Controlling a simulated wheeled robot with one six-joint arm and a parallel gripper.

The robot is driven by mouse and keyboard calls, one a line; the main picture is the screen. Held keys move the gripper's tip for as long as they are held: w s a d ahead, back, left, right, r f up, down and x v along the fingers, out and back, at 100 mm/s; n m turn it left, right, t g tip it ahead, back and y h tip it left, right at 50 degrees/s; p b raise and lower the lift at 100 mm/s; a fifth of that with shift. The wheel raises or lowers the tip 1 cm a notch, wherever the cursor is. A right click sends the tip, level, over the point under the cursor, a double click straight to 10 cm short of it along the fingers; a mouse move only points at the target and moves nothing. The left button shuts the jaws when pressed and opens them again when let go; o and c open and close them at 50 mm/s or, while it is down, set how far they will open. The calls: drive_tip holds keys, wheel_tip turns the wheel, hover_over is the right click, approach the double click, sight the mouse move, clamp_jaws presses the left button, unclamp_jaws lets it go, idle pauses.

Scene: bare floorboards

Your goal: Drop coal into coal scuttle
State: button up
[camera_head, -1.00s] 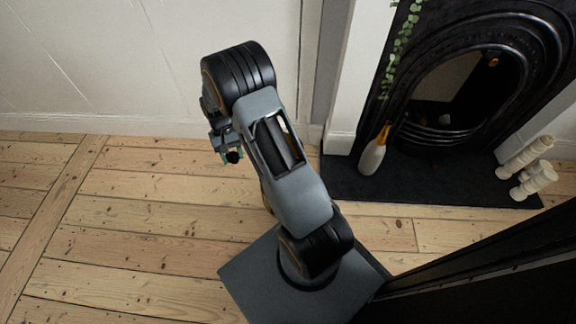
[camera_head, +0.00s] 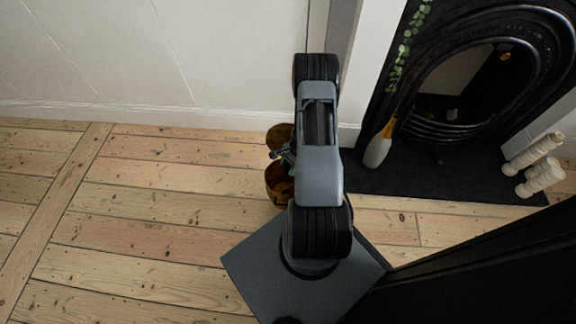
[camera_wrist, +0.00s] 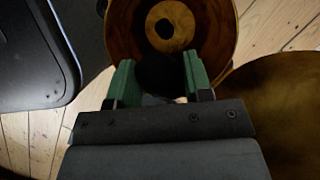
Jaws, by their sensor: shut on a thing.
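My gripper (camera_wrist: 160,80) is shut on a dark lump of coal (camera_wrist: 158,70), held between its green fingertips in the wrist view. The coal scuttle (camera_head: 275,183) is a brass-brown vessel on the floorboards, partly hidden behind my arm. In the wrist view its round opening (camera_wrist: 217,30) lies beyond the fingertips, with a pale ring and dark centre inside. The coal overlaps the near part of this opening in the picture; its height above it is hard to tell. In the head view my gripper (camera_head: 280,155) shows beside the arm, and the coal cannot be made out.
A second brown rounded surface (camera_wrist: 280,105) fills the right of the wrist view; it may be the scuttle's lid. A black fireplace (camera_head: 480,60) with a dark hearth (camera_head: 440,185) stands right, holding a pale bottle-shaped object (camera_head: 378,150) and cream candles (camera_head: 535,165). Floor at left is clear.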

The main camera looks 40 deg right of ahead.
wheel_tip(320, 180, down, 5)
drive_tip(key=b, duration=0.3)
drive_tip(key=shift+r, duration=0.1)
drive_tip(key=o, duration=1)
drive_tip(key=shift+r, duration=0.1)
drive_tip(key=p+v, duration=0.5)
drive_tip(key=v, duration=0.8)
drive_tip(key=shift+d+r, duration=0.2)
drive_tip(key=shift+r, duration=0.05)
